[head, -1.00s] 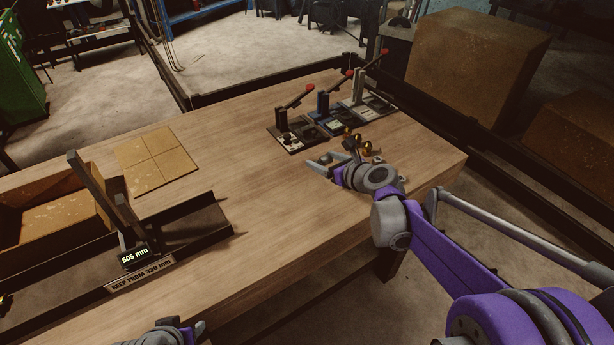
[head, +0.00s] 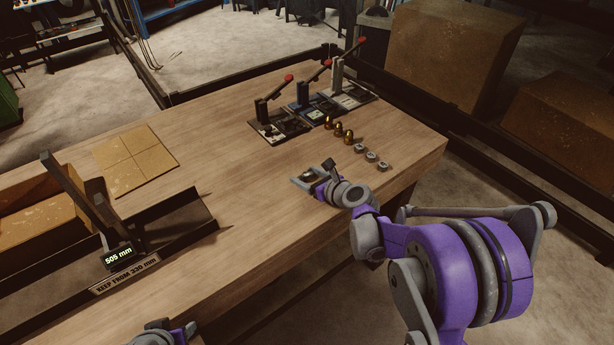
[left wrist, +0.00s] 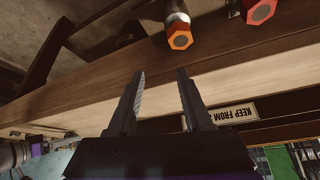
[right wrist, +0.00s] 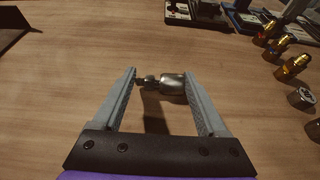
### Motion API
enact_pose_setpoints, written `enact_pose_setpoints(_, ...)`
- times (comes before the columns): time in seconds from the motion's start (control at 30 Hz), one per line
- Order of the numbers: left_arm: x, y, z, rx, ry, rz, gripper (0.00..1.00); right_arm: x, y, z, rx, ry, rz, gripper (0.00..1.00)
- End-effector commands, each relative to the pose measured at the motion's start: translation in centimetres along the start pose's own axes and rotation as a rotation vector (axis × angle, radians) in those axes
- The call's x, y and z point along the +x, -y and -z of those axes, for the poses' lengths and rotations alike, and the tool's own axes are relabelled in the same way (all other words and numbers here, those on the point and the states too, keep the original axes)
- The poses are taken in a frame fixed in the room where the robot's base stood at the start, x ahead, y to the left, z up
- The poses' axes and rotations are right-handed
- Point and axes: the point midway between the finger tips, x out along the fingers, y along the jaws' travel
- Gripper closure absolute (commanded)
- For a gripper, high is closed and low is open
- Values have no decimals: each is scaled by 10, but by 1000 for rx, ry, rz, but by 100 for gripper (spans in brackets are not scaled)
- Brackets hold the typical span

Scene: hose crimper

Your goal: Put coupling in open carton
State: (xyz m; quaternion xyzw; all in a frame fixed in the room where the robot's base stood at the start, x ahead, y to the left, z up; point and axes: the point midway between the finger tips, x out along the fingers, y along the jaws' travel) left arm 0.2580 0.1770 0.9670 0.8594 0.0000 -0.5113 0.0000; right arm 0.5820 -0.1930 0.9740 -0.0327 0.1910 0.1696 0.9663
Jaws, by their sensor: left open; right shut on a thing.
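A silver coupling (right wrist: 172,84) lies crosswise between the fingertips of my right gripper (right wrist: 160,76) in the right wrist view. The gripper is shut on it, end to end. In the head view my right gripper (head: 308,177) is low over the middle right of the bench; I cannot tell whether the coupling is clear of the top. The open brown carton (head: 38,228) is at the left edge of the head view, partly cut off and partly behind a dark upright. My left gripper (left wrist: 161,76) is open and empty in the left wrist view, near the bench's front edge.
Brass fittings (head: 338,130) and small silver fittings (head: 371,156) stand right of my right gripper. Lever tools (head: 268,118) stand behind. A dark length stop (head: 120,255) reading 505 mm lies before the carton. A flat cardboard sheet (head: 135,162) lies behind it. The bench centre is clear.

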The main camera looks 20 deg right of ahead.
Motion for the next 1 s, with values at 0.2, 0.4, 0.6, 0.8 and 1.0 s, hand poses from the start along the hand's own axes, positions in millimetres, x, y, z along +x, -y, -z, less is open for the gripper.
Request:
enact_pose_setpoints(0.2, 3, 0, -3, 0, 3, 0, 50, 1, 0, 3, 0, 0, 0, 14)
enact_pose_setpoints(0.4, 2, 0, -3, 0, 3, 0, 50, 1, 0, 3, 0, 0, 0, 0)
enact_pose_setpoints(0.6, -2, 0, 2, 0, -2, 0, 50, -1, 0, -4, -1, 2, 0, 0)
enact_pose_setpoints(0.8, 2, 0, -2, 0, 2, 0, 50, -33, 0, 0, 1, 0, 3, 0)
enact_pose_setpoints(1.0, 2, 0, -3, 0, 3, 0, 50, -77, 1, 0, 2, -1, 3, 0)
